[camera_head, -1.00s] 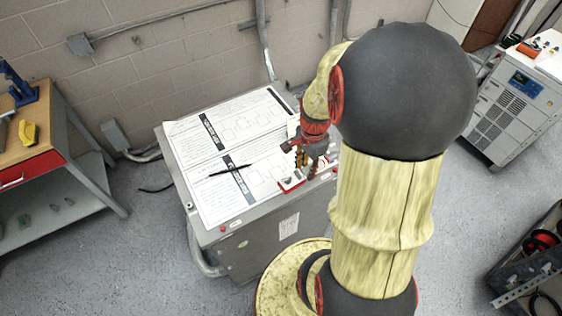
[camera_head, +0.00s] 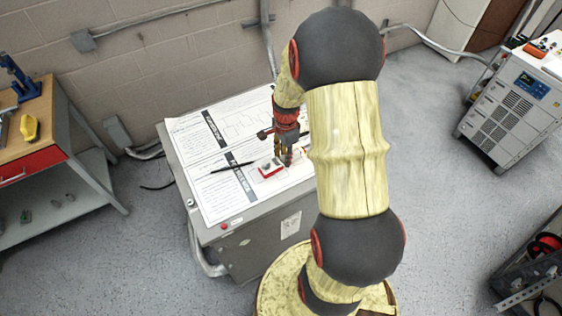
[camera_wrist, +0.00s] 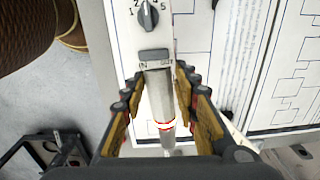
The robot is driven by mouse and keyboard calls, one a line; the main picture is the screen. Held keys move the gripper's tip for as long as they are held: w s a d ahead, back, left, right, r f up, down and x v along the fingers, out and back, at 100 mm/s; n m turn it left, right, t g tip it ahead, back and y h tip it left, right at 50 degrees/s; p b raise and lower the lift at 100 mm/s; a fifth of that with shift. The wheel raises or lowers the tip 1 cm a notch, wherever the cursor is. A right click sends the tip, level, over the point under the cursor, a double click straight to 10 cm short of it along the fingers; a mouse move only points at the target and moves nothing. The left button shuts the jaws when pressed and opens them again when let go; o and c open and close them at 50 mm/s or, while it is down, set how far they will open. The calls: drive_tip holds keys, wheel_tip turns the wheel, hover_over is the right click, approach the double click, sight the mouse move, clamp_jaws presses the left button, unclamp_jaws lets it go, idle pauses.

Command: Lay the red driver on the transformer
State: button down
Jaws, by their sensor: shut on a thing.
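A small red-and-white unit (camera_head: 268,169) with a grey knob is over the papers on the grey cabinet, at my gripper (camera_head: 287,160). In the wrist view its numbered dial (camera_wrist: 148,15) and IN/OUT marking show beyond my fingertips. In that view my gripper (camera_wrist: 157,82) has its fingers on both sides of a grey cylindrical part (camera_wrist: 160,97) that lines up with the dial. I cannot tell whether the unit touches the papers. The grey cabinet (camera_head: 250,240) stands below. No screwdriver shape shows clearly, and nothing is plainly marked as the transformer.
Printed diagrams (camera_head: 205,190) and a black pen (camera_head: 232,168) cover the cabinet top. A workbench (camera_head: 50,110) stands at left. A white cabinet with a blue screen (camera_head: 532,87) stands at right, with small items on top. A dark bin (camera_head: 535,265) is at lower right.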

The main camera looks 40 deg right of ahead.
sight(281, 161)
drive_tip(key=shift+w+f, duration=0.55)
drive_tip(key=shift+f, duration=0.05)
drive_tip(key=f, duration=0.3)
drive_tip(key=shift+w+d+f, duration=0.1)
drive_tip(key=shift+w+f, duration=0.15)
drive_tip(key=shift+w, duration=0.15)
drive_tip(key=c, duration=1.4)
unclamp_jaws()
drive_tip(key=shift+f+b, duration=0.1)
drive_tip(key=shift+b, duration=0.25)
